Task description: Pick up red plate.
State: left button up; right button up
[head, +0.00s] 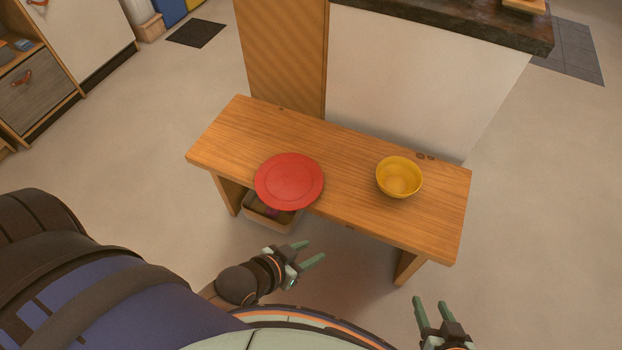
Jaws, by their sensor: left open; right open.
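The red plate (289,181) lies flat on the wooden bench (231,137), left of its middle. The plate's near rim reaches past the bench's front edge. My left gripper (308,252) is open and empty, in front of the bench, below and a little right of the plate in the picture, apart from it. My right gripper (431,302) is open and empty at the lower right, in front of the bench's right end, farther from the plate.
A yellow bowl (399,178) stands on the bench right of the plate. A bin (262,217) sits under the bench, partly hidden by the plate. A white counter wall (410,90) and wooden panel (282,50) rise behind. Bare floor (130,150) lies to the left.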

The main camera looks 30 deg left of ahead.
aim_at(285, 181)
jog(key=k+j+z, duration=0.1)
jog(key=j+z, duration=0.3)
jog(key=k+j+z, duration=0.2)
jog(key=j+z, duration=0.2)
jog(key=k+j+z, duration=0.25)
jog(key=k+j, duration=0.3)
jog(key=j, duration=0.5)
